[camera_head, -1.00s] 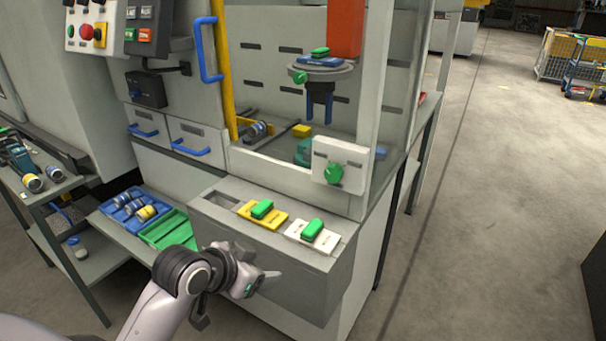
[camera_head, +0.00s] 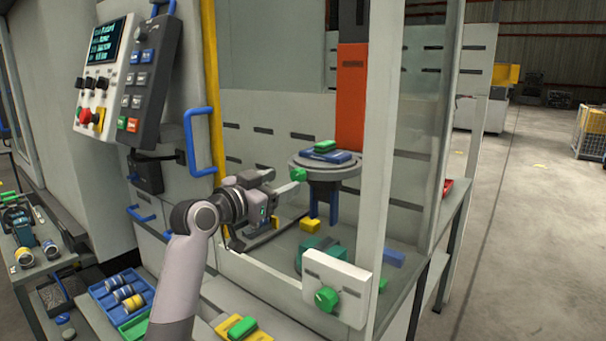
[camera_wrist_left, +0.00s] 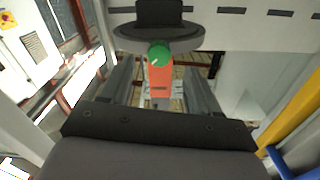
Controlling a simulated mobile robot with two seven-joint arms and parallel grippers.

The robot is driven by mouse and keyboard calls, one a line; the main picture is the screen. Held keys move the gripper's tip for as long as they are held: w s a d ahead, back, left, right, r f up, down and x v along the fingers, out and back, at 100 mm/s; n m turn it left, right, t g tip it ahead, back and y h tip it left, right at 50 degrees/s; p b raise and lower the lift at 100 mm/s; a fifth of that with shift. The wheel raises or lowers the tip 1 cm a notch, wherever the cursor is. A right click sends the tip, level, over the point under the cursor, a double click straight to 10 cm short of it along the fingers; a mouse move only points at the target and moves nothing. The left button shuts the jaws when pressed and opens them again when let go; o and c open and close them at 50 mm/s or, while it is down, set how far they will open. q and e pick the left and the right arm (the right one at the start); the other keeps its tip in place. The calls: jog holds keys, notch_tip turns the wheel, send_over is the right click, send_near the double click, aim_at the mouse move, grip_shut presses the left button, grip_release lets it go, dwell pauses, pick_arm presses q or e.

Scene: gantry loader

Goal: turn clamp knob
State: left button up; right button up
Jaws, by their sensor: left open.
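A round green knob (camera_head: 298,174) sits on the near rim of the grey round disc (camera_head: 338,166) below the orange column. My left gripper (camera_head: 284,197) is open, just left of this knob and apparently short of it. In the left wrist view, which looks upside down, the knob (camera_wrist_left: 159,54) appears between my two open fingers, with the orange column beyond it. Contact cannot be made out. A second green knob (camera_head: 326,298) is on a white box (camera_head: 345,276) lower down. Which one is called the clamp knob is not marked. My right gripper is not in view.
A pale frame post (camera_head: 376,150) stands right of the disc. Blue jaws (camera_head: 334,205) hang under the disc.

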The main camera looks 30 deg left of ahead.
aim_at(295, 177)
pick_arm(q)
jog(key=shift+w+d+r, duration=0.1)
jog(key=shift+w, duration=0.35)
jog(key=w, duration=0.2)
jog(key=w+p, duration=0.1)
jog(key=w, duration=0.1)
jog(key=shift+w+d, duration=0.2)
jog(key=shift+w, duration=0.45)
jog(key=c, duration=1)
jog(key=shift+c, duration=0.2)
